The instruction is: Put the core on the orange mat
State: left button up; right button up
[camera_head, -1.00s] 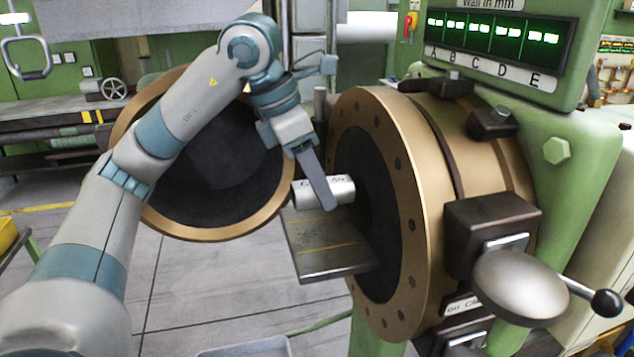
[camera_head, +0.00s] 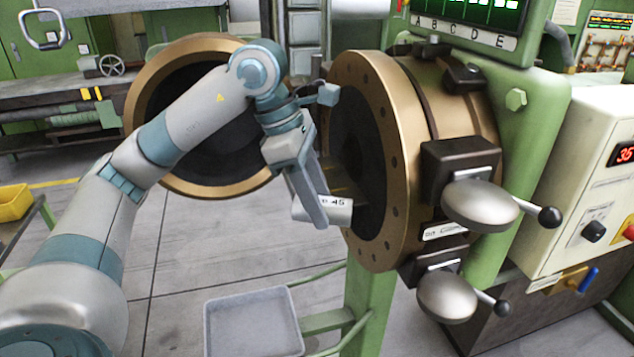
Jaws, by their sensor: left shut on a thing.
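The core (camera_head: 336,210) is a short silver-white cylinder with dark lettering, in the middle of the head view. My left gripper (camera_head: 318,212) is shut on it and holds it in front of the open extruder head, below the dark shelf plate (camera_head: 343,177). One finger hides part of the core. My right gripper is out of view. No orange mat is to be seen in this view.
The bronze flanged extruder head (camera_head: 405,170) stands just right of the core, with its round door (camera_head: 150,95) swung open behind my arm. Lever handles (camera_head: 480,203) stick out at right. A grey tray (camera_head: 252,325) lies below on the floor side. A yellow bin (camera_head: 14,203) is at far left.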

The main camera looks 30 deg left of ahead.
pick_arm(q)
jog(key=s+d+f+m+g+y, duration=0.1)
jog(key=s+d+f+m+g, duration=0.1)
jog(key=f+m, duration=0.5)
jog(key=s+d+f+m+g+y, duration=0.1)
jog(key=s+d+f+m+g, duration=0.1)
jog(key=f+m, duration=0.6)
jog(key=s+d+f+m+g+y, duration=0.1)
jog(key=s+d+f+m, duration=0.3)
jog(key=f, duration=1.3)
jog(key=shift+d+m+g+y, duration=0.4)
jog(key=shift+d+m+g, duration=0.2)
jog(key=shift+m, duration=1.4)
jog(key=shift+a, duration=0.15)
